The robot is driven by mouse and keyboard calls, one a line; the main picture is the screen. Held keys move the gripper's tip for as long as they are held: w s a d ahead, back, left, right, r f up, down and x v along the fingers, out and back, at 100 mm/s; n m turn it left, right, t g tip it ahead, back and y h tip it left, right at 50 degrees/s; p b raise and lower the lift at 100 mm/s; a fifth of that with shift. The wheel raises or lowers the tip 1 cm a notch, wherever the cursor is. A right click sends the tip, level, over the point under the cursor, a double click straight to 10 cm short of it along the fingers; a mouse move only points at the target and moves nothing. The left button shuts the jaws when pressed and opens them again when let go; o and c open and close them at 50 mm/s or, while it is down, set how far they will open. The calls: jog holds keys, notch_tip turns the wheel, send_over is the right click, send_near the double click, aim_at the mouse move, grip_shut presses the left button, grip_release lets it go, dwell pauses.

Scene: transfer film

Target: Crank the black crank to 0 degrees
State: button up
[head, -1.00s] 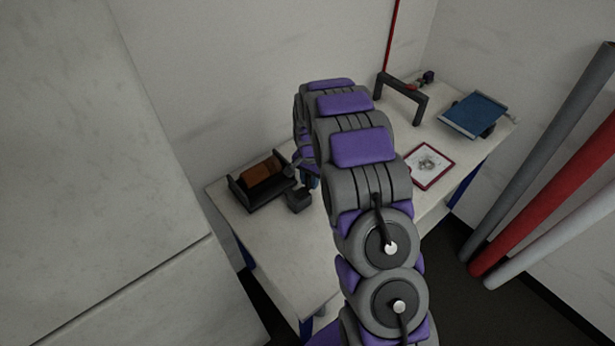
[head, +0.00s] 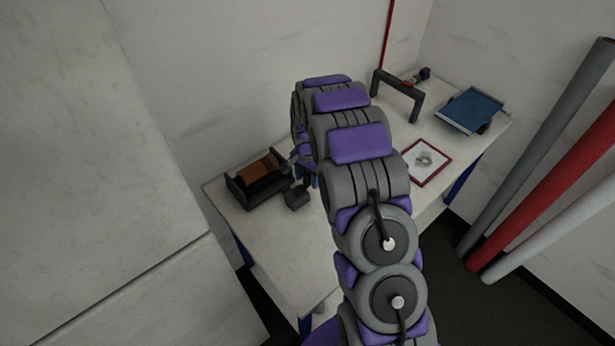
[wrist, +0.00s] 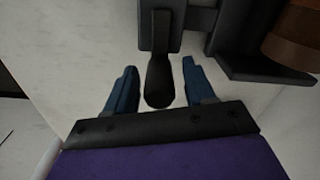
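The black crank shows in the wrist view as a rounded handle (wrist: 159,85) hanging from a black arm at the top. My gripper (wrist: 159,66) is open, with one blue finger on each side of the handle and a visible gap on both sides. In the head view the black crank (head: 297,195) sits at the right side of a black holder (head: 240,192) with a brown roll (head: 262,175), on the near left of the table. In that view my arm hides part of my gripper, whose blue fingers show just beside the crank.
The pale table (head: 290,255) runs to the back right. On it are a red-framed picture (head: 428,161), a dark bracket (head: 398,92) and a blue tray (head: 472,108). Grey, red and white pipes (head: 540,190) stand at the right. Walls close in behind and left.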

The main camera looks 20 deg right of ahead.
notch_tip(320, 180, up, 17)
jog(key=p, duration=0.1)
dwell(0.7)
jog(key=shift+r, duration=0.1)
jog(key=s+a+r+n+b, duration=0.1)
jog(key=s+a+r+n, duration=0.15)
jog(key=s, duration=0.75)
jog(key=s+a+r+n+b, duration=0.1)
jog(key=s+r+n+b, duration=0.15)
jog(key=s, duration=0.75)
jog(key=s+a+f+n+g+b, duration=0.1)
jog(key=s+n, duration=0.1)
jog(key=s, duration=0.9)
jog(key=s+a+f+n+b, duration=0.1)
jog(key=s+f+n, duration=0.1)
jog(key=s, duration=1)
jog(key=shift+a+n+g, duration=0.2)
jog(key=shift+n+g, duration=0.2)
jog(key=shift+n, duration=0.4)
